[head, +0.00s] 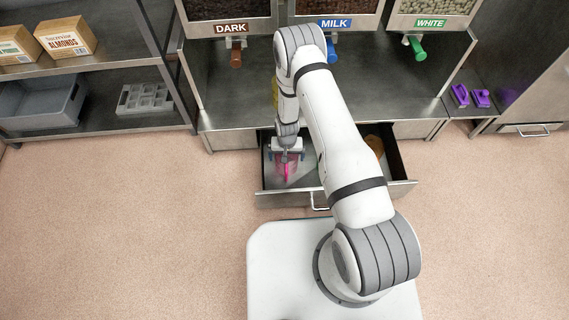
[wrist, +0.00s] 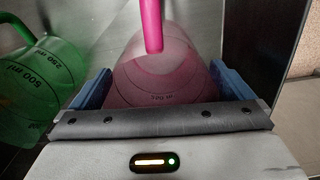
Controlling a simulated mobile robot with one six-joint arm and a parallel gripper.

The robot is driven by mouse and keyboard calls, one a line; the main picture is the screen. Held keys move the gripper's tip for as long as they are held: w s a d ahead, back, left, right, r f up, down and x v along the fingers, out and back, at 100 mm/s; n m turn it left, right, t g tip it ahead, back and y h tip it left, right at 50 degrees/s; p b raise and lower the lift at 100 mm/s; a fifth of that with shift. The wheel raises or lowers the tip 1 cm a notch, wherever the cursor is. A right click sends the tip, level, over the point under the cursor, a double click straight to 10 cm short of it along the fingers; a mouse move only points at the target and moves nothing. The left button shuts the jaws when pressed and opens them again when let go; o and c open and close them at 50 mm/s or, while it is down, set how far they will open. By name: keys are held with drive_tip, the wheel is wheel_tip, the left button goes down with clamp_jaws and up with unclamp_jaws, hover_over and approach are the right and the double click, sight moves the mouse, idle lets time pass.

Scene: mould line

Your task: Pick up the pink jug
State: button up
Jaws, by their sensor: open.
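The pink jug (head: 287,168) stands in the open drawer below the dispensers, at the drawer's left side. It is see-through, with a solid pink handle and printed volume marks, and shows large in the wrist view (wrist: 165,82). My gripper (head: 286,150) is over the jug in the head view and hides part of it. In the wrist view the blue fingers of my gripper (wrist: 160,90) are apart, one on each side of the jug. I cannot tell whether they touch it.
A green jug (wrist: 38,82) lies close on the left in the wrist view. The drawer (head: 285,199) has a front wall and handle. An orange-brown item (head: 375,146) sits at its right. Dispensers with brown, blue and green (head: 417,48) taps stand above. The floor on the left is clear.

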drive_tip(key=shift+c, duration=0.3)
drive_tip(key=c, duration=0.9)
drive_tip(key=shift+o, duration=0.2)
